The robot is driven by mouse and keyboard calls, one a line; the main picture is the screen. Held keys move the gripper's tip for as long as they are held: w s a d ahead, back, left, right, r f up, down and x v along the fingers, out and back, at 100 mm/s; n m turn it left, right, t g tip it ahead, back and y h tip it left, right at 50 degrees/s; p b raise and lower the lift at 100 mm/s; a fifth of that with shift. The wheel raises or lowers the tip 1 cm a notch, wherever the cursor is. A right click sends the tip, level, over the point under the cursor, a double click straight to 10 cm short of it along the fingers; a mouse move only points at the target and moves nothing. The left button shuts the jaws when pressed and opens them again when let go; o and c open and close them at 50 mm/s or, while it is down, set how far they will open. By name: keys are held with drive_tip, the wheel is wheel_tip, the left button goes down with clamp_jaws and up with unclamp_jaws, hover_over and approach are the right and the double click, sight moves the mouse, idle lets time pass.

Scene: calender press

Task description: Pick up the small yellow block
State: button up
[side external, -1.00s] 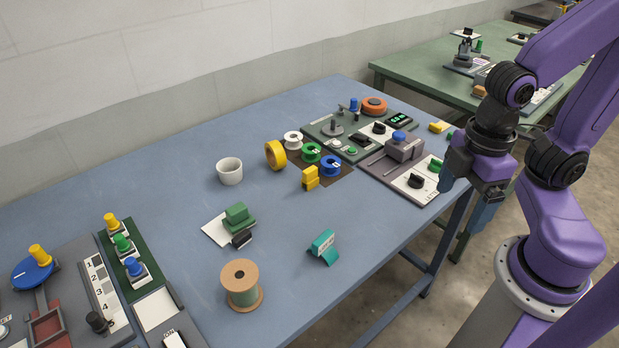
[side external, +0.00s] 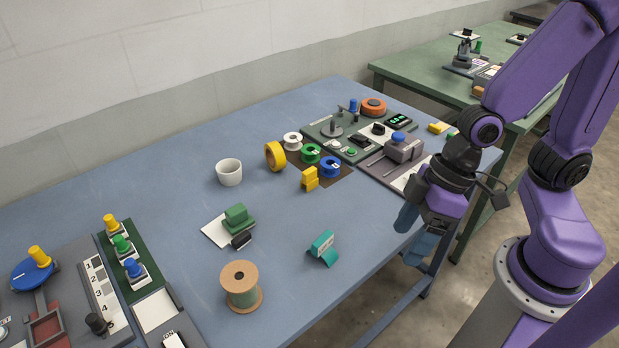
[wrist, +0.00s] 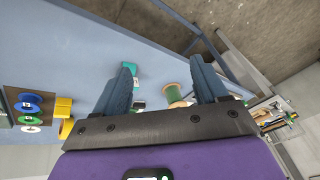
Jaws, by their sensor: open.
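A small yellow block (side external: 310,179) with a stepped shape stands on the blue table in front of the blue and green spools. It also shows at the left of the wrist view (wrist: 63,107). Another small, flat yellow block (side external: 437,128) lies near the table's far right corner. My gripper (side external: 412,234) is at the table's front edge, to the right of the stepped block and well apart from it. Its blue fingers are spread with nothing between them; the wrist view (wrist: 161,76) shows them pointing out over the table.
A yellow ring (side external: 275,156), green spool (side external: 310,153) and blue spool (side external: 331,167) crowd close behind the stepped block. Bare table lies between the block and my gripper.

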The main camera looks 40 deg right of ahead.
drive_tip(key=w+a+f+m+t+y, duration=0.1)
drive_tip(key=w+a+f+m+t, duration=0.15)
drive_tip(key=w+m, duration=0.2)
drive_tip(key=m+t+h, duration=0.4)
drive_tip(key=t+h, duration=0.1)
drive_tip(key=t, duration=0.5)
approach(310, 171)
drive_tip(key=shift+x, duration=4.4)
drive_tip(key=c, duration=1.1)
